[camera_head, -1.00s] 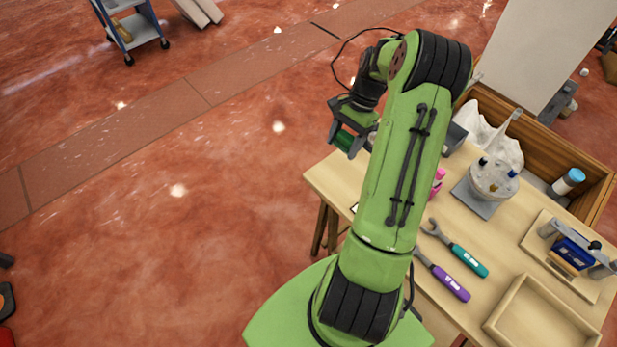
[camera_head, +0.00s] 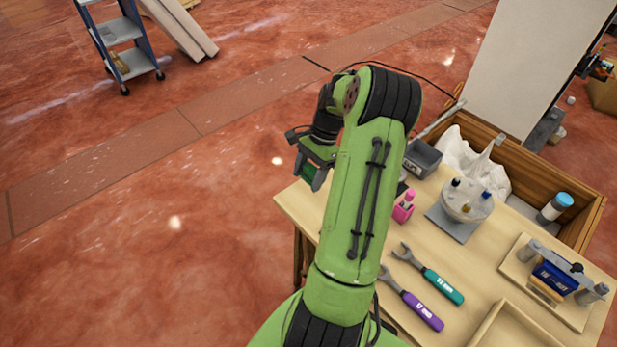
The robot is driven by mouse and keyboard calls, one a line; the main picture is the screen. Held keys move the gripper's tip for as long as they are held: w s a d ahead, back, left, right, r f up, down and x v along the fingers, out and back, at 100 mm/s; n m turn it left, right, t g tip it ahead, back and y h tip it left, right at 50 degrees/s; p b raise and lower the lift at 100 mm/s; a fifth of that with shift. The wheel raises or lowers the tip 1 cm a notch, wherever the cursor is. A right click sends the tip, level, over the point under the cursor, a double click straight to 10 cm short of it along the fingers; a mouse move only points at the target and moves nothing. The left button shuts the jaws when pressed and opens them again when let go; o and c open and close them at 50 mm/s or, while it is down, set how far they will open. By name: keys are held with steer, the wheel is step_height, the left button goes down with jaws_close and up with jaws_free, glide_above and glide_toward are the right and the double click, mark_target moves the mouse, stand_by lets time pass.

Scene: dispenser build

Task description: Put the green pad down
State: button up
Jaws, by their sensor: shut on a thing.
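My gripper (camera_head: 314,180) is at the far left corner of the wooden table, partly behind my green arm. It is shut on the green pad (camera_head: 309,171), a small dark green piece showing between its fingers. The pad seems to be held above the table's left edge; the exact height I cannot tell. My arm hides part of the table beside it.
The table (camera_head: 300,208) holds a pink bottle (camera_head: 403,207), a round dispenser part (camera_head: 467,201) on a grey plate, two wrenches (camera_head: 434,276), a blue block in a fixture (camera_head: 556,277) and a wooden tray (camera_head: 490,335). A grey bin (camera_head: 423,160) stands at the back.

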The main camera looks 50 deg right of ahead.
mark_target(306, 198)
step_height(306, 198, down, 5)
steer(key=shift+r, duration=0.1)
steer(key=shift+a+f+b, duration=0.1)
steer(key=shift+f+b, duration=0.2)
steer(key=shift+f, duration=0.3)
steer(key=shift+s, duration=0.1)
